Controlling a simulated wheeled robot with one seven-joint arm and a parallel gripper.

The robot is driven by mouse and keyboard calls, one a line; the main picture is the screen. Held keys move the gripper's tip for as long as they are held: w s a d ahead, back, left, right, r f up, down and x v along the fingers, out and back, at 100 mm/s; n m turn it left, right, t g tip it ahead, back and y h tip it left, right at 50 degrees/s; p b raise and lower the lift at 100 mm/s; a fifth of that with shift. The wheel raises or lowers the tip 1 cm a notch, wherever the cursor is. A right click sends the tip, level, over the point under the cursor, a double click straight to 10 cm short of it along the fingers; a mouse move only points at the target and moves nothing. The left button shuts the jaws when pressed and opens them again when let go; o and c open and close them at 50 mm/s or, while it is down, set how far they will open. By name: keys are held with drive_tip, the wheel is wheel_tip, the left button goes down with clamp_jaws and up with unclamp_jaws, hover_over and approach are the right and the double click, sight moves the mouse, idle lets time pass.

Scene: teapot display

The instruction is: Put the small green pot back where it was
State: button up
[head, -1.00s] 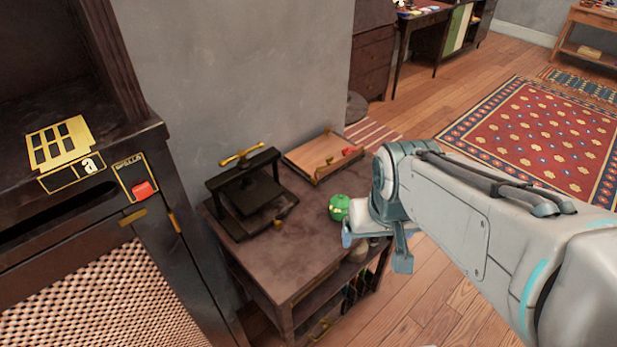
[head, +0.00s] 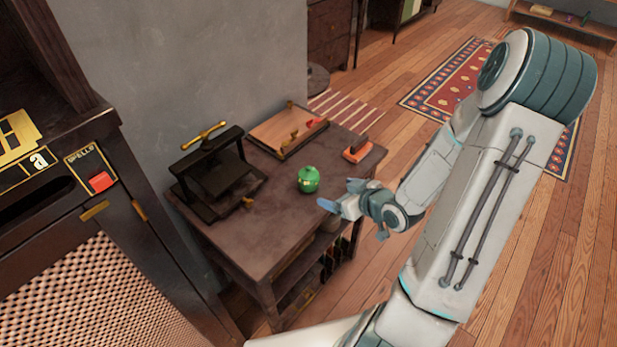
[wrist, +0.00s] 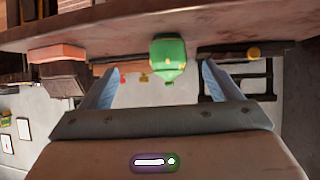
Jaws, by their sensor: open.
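The small green pot (head: 309,179) stands upright on the dark wooden side table (head: 262,248), near the middle of its top. My gripper (head: 340,197) is at the table's front right edge, to the right of the pot, with a gap between them in the head view. In the wrist view the pot (wrist: 168,57) appears upside down, in line with the space between my open fingers (wrist: 160,85). Nothing is held.
A black press (head: 212,172) with a brass handle stands left of the pot. A wooden tray (head: 290,131) lies behind it, and an orange-based stamp-like block (head: 358,150) sits at the right. A dark cabinet (head: 75,200) stands at left. Open wooden floor lies right.

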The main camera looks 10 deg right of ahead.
sight(316, 182)
drive_tip(key=shift+t+y, duration=0.7)
drive_tip(key=b+x, duration=0.1)
drive_tip(key=x, duration=0.1)
drive_tip(key=b+x, duration=0.1)
drive_tip(key=x, duration=0.2)
drive_tip(key=b+x, duration=0.1)
drive_tip(key=x, duration=0.1)
drive_tip(key=shift+w+a+r, duration=0.15)
drive_tip(key=shift+a+r, duration=0.15)
drive_tip(key=shift+a, duration=0.1)
drive_tip(key=shift+x, duration=3.25)
drive_tip(key=shift+r, duration=0.1)
drive_tip(key=c, duration=1.2)
drive_tip(key=shift+c, duration=0.3)
drive_tip(key=shift+r, duration=0.1)
